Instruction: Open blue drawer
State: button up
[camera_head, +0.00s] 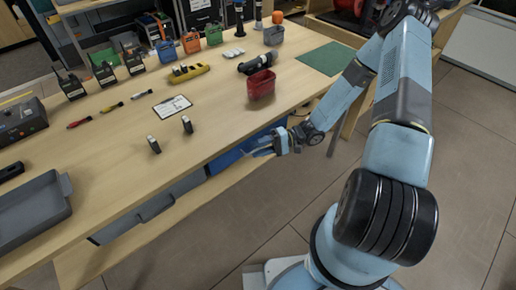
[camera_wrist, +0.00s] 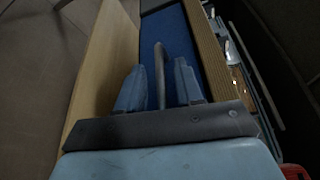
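The blue drawer (camera_head: 228,158) is set under the front edge of the workbench and looks shut. Its blue front (camera_wrist: 176,30) also fills the upper middle of the wrist view. A dark bar handle (camera_wrist: 160,72) stands out from that front. My gripper (camera_head: 256,148) is at the drawer front in the head view. In the wrist view its two light blue fingers (camera_wrist: 160,88) are apart, one on each side of the handle, with narrow gaps visible. The fingers partly hide the drawer in the head view.
A grey drawer (camera_head: 160,206) sits left of the blue one. The wooden workbench (camera_head: 110,165) carries a red bin (camera_head: 261,86), a grey tray (camera_head: 30,215), a clipboard (camera_head: 172,106) and several tools. The floor in front (camera_head: 300,190) is clear beside my arm.

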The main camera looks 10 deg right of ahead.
grip_shut()
dwell(0.4)
